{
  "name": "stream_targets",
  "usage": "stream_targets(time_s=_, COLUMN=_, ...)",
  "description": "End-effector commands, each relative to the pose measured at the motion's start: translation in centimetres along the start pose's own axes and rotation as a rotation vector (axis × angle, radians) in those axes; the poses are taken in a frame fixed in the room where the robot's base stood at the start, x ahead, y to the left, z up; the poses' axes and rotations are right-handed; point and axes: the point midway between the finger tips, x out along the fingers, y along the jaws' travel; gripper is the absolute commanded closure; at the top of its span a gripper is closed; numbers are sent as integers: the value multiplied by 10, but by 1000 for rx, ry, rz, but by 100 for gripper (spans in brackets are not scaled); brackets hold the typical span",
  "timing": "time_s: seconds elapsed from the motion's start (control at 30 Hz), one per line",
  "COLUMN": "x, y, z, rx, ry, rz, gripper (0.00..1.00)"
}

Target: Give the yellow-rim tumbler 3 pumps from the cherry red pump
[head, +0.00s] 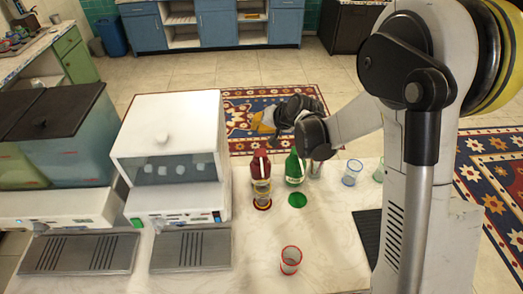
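The cherry red pump (260,168) is a red bottle standing on the pale counter, right of the white machine. The yellow-rim tumbler (262,188) is clear glass and stands upright just in front of it, over a dark red disc (262,203). My gripper (265,124) is above and slightly behind the red bottle. The bottle's top is close below the gripper in the picture; I cannot tell whether they touch. The fingers overlap in this view, so their opening is unclear, and no held object shows.
A green bottle (294,170) stands right of the red one, behind a green disc (297,200). A red-rim tumbler (290,260) stands at the front; a blue-rim tumbler (351,173) stands at right. The white machine (172,155) is on the left. The counter's front middle is mostly clear.

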Motion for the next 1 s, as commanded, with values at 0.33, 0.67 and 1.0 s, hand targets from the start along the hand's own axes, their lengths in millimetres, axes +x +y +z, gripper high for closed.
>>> stream_targets(time_s=0.33, x=6, y=5, z=5, rx=0, ry=0, rz=1, gripper=100)
stream_targets(time_s=0.67, x=36, y=26, z=26, rx=-1, ry=0, rz=1, gripper=100)
stream_targets(time_s=1.0, x=61, y=45, z=45, rx=-1, ry=0, rz=1, gripper=100)
